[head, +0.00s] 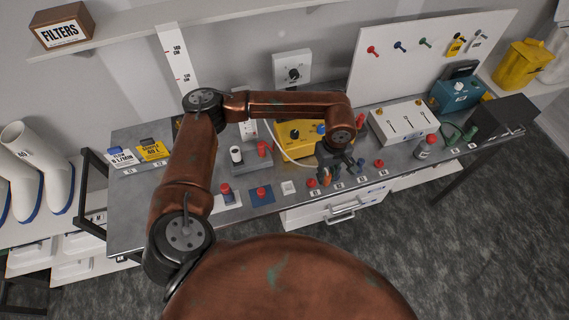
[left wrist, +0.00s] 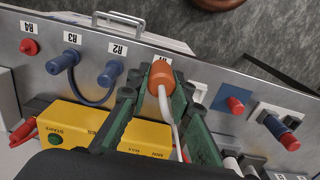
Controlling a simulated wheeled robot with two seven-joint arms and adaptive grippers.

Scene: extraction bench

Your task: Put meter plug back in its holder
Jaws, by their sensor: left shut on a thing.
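The meter plug is orange with a white cable; in the left wrist view the plug (left wrist: 161,74) sits between the green fingers of my left gripper (left wrist: 157,88). The gripper is shut on it. In the head view my left gripper (head: 328,172) is low over the bench's front edge, by the row of numbered labels. The white cable (head: 287,153) runs back past the yellow meter (head: 298,133), which also shows in the left wrist view (left wrist: 95,128). I cannot tell which fitting is the plug's holder, nor whether the plug's tip touches anything. My right gripper is out of view.
Blue plugs joined by a blue cable (left wrist: 73,85) stand close beside the gripper. A red plug (head: 379,163) is further right. A white square (head: 288,187) and a blue square (head: 256,200) with a red-topped plug lie left. A drawer (head: 337,212) is below the front edge.

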